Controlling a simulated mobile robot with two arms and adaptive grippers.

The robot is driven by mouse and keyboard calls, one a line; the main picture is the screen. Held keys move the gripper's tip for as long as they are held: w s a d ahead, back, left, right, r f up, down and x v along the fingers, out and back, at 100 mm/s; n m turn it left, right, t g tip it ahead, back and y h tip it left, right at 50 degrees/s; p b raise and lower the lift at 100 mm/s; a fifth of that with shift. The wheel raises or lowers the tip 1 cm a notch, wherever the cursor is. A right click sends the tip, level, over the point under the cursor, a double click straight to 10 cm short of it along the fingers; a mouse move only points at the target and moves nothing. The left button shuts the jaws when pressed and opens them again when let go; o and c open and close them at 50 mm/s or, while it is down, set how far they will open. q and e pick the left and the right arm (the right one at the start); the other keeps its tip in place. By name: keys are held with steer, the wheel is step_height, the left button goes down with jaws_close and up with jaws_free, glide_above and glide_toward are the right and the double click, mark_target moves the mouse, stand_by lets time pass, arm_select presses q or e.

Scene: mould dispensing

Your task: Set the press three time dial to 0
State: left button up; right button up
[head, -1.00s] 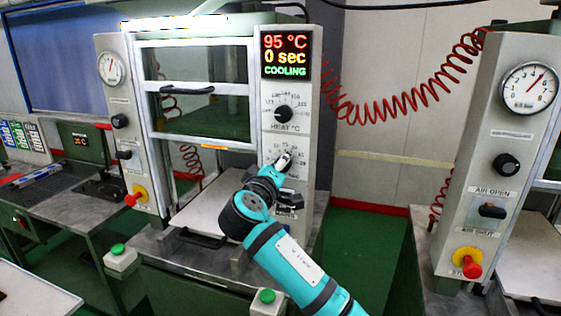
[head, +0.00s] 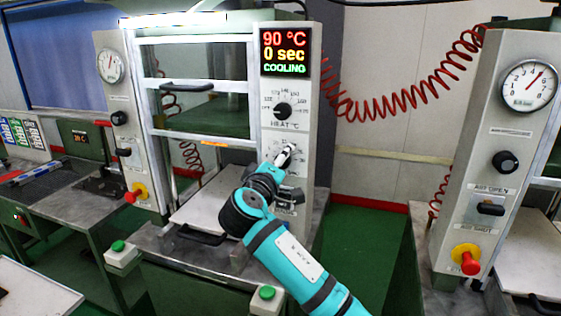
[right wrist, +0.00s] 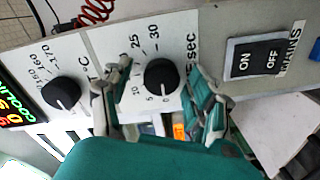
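The press's time dial (right wrist: 163,77) is a black round knob on a pale panel, with sec marks around it, in the right wrist view. Its pointer setting is not clear to me. My right gripper (right wrist: 158,88) is open, with one finger on each side of the dial and gaps visible between them and the knob. In the head view my right gripper (head: 284,157) is at the lower dial of the middle press and hides most of it. The press display (head: 285,52) reads 90 °C, 0 sec, COOLING. My left gripper is not in view.
The heat dial (head: 283,111) is just above the time dial; it also shows in the wrist view (right wrist: 61,93). An ON/OFF mains switch (right wrist: 257,57) is on the other side. Another press column (head: 500,130) with a gauge stands at the right.

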steer(key=v, duration=1.2)
